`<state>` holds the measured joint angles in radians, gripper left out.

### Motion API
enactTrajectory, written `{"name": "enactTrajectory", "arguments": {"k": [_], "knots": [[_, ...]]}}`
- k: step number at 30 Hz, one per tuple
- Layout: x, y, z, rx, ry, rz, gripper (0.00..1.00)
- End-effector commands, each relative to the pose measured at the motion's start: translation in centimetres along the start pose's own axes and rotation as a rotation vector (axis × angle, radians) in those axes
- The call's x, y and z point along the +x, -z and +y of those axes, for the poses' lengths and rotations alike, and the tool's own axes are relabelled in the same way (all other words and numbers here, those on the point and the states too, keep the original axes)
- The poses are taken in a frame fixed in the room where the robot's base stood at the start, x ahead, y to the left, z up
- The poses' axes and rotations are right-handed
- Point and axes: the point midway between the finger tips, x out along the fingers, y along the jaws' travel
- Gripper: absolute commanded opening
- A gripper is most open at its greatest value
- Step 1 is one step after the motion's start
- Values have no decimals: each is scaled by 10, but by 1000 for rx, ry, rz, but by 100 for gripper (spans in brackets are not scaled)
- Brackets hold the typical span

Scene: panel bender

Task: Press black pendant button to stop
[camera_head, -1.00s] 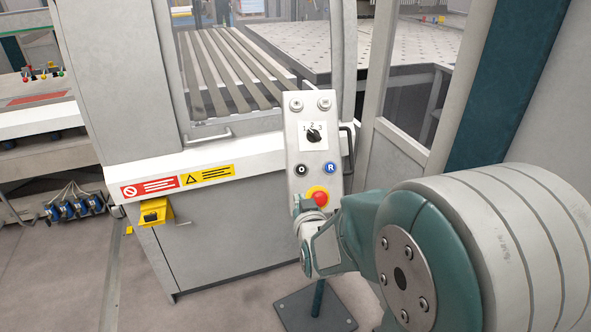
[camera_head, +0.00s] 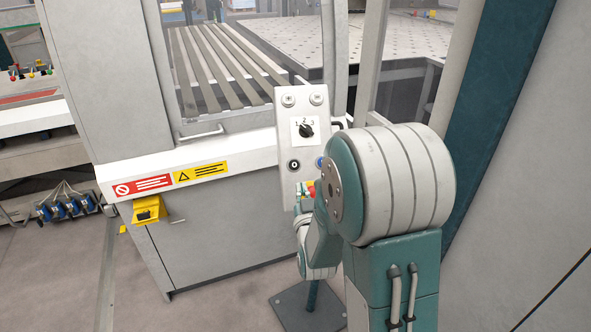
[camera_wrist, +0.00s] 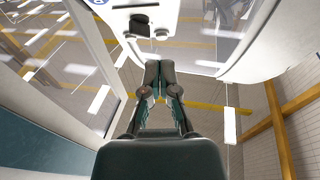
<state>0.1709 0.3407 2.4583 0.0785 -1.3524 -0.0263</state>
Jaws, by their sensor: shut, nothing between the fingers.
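The grey control pendant (camera_head: 304,115) stands upright on a post in the head view. Its black button (camera_head: 293,165), a dark round button with a light mark, sits at the left below the black selector knob (camera_head: 306,130). The blue button (camera_head: 320,162) to its right is partly covered by my arm. My gripper (camera_head: 303,188) is mostly hidden behind my wrist, low on the pendant by the red emergency stop (camera_head: 311,192), below the black button. In the wrist view my gripper (camera_wrist: 160,66) is shut and empty. A pale panel with a dark part fills the top there; which control it is I cannot tell.
The machine's grey cabinet (camera_head: 215,235) stands left of the pendant, with warning labels (camera_head: 170,180) and a yellow pedal-like box (camera_head: 148,209). The pendant's base plate (camera_head: 305,305) lies on the floor. A teal post (camera_head: 500,90) rises at the right.

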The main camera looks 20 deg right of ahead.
Motion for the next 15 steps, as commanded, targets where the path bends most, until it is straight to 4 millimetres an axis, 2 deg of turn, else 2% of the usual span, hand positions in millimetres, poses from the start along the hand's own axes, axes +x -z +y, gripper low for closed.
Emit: {"name": "enactTrajectory", "arguments": {"k": [12, 15], "knots": [[80, -1, 0, -1, 0, 0, 0], [89, -14, 0, -1, 0, -5, 0]]}}
